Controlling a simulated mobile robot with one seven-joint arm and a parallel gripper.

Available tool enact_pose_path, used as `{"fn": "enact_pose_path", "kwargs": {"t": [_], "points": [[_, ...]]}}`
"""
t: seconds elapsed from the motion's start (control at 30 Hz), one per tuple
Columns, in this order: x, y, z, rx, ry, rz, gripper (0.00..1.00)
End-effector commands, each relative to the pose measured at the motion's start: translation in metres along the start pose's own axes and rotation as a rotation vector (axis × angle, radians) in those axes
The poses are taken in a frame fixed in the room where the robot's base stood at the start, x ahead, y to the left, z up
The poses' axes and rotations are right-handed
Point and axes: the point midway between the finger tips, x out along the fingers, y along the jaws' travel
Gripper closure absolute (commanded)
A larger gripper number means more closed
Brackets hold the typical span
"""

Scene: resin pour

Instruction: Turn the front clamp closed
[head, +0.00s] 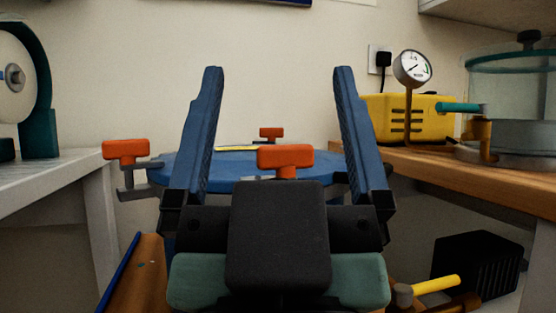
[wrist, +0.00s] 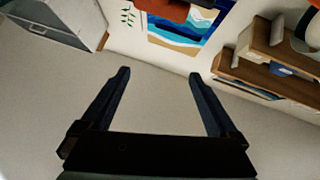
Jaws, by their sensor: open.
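A front clamp with an orange T-shaped handle (head: 285,157) shows in the head view, at the near side of a round blue disc (head: 240,172). Its lower part is hidden behind my gripper. A second orange-handled clamp (head: 125,150) is at the disc's left edge, and a third (head: 271,133) is at its far side. My gripper (head: 278,70) is open and empty, its two blue fingers pointing up on either side of the front clamp's handle in the picture, nearer to the camera. The wrist view shows my open gripper (wrist: 159,74) with no clamp in sight.
A white table (head: 50,180) stands at left. At right, a wooden bench (head: 470,180) holds a yellow machine (head: 420,120), a gauge (head: 412,68) and a clear-walled pot (head: 510,100). The wrist view shows a beach picture (wrist: 180,30) and wooden shelves (wrist: 265,65).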

Motion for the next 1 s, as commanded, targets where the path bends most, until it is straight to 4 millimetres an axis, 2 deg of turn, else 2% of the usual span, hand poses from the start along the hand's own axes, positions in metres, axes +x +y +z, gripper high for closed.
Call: {"fn": "enact_pose_path", "kwargs": {"t": [0.13, 0.27, 0.4, 0.6, 0.8, 1.0], "points": [[0.008, 0.006, -0.002, -0.048, -0.008, 0.02, 0.05], [0.026, 0.026, -0.005, -0.221, -0.028, 0.081, 0.05], [0.044, 0.053, -0.007, -0.517, -0.068, 0.15, 0.05], [0.059, 0.079, -0.011, -0.974, -0.133, 0.179, 0.05], [0.067, 0.09, -0.015, -1.437, -0.19, 0.114, 0.05], [0.067, 0.088, -0.014, -1.883, -0.211, -0.053, 0.05]]}}
